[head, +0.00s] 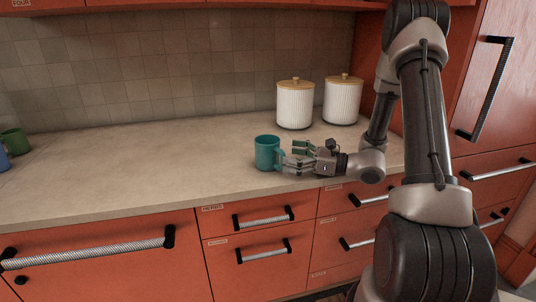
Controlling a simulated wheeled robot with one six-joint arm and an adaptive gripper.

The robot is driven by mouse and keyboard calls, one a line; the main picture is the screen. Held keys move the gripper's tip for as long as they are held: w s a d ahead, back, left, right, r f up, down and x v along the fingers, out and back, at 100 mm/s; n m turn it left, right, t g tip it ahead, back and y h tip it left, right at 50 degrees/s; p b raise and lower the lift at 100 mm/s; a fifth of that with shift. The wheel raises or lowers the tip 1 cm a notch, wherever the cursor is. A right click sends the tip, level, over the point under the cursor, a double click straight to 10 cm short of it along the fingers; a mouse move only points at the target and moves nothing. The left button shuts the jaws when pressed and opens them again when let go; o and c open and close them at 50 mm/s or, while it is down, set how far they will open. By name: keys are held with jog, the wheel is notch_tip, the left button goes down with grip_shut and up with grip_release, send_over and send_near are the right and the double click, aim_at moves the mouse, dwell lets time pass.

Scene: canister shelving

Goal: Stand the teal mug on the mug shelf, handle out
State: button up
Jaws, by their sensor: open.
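The teal mug (267,154) stands upright on the counter near its front edge. Its handle is on the right side, facing my gripper. My gripper (290,158) reaches in from the right, low over the counter, with its fingers apart. The fingertips are at or very close to the mug's handle; I cannot tell whether they touch it. The mug shelf cannot be made out in this view.
Two white ribbed canisters with wooden lids (295,105) (343,100) stand at the back right of the counter (150,165). A green mug (13,141) and a blue mug (3,158) are at the far left. The counter's middle is clear. Red drawers with handles lie below.

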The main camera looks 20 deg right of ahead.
aim_at(275, 152)
jog(key=x, duration=0.5)
jog(key=shift+a, duration=0.1)
jog(key=shift+c, duration=0.3)
jog(key=c, duration=1.6)
jog(key=shift+w+r, duration=0.1)
jog(key=shift+r, duration=0.05)
